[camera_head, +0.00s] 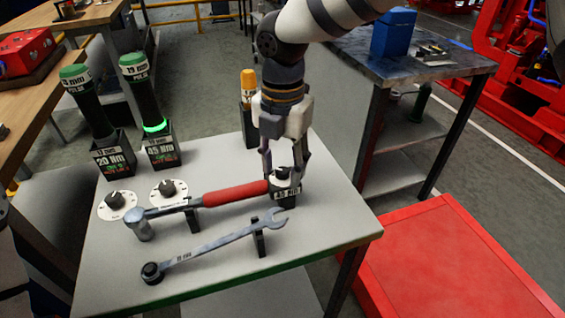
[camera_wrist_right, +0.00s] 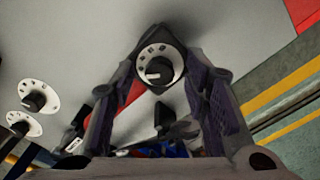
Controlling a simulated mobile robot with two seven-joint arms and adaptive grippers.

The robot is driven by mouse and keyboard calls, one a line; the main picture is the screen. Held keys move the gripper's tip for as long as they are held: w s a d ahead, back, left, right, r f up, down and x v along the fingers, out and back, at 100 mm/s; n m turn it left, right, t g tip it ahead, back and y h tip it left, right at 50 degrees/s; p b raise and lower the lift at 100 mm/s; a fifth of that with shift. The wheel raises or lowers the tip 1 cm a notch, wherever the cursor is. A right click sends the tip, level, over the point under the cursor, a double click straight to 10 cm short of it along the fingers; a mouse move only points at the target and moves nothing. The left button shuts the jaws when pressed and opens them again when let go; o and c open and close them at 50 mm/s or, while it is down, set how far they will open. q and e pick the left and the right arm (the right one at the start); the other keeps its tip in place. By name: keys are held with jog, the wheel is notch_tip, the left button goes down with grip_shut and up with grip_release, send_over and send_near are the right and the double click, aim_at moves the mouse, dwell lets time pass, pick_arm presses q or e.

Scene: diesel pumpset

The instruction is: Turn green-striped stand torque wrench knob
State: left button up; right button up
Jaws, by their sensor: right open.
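The torque wrench (camera_head: 236,193) with a red handle lies across a light table (camera_head: 330,228) that has a green stripe along its front edge. At the handle's right end is a dark block with a numbered white dial and a black knob (camera_head: 283,175). In the right wrist view the same knob (camera_wrist_right: 158,70) sits between the fingers. My right gripper (camera_head: 285,170) points down over this block, open, with a finger on each side of the knob. Contact cannot be told. My left gripper is not in view.
Two more dial knobs (camera_head: 168,188) (camera_head: 116,200) sit at the table's left. Two green-topped tools stand in holders (camera_head: 164,151) (camera_head: 114,157) behind them. A combination wrench (camera_head: 215,238) lies in front on a support. An orange-topped tool (camera_head: 248,83) stands behind my gripper. A red platform (camera_head: 450,260) is at right.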

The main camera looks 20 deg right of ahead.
grip_shut()
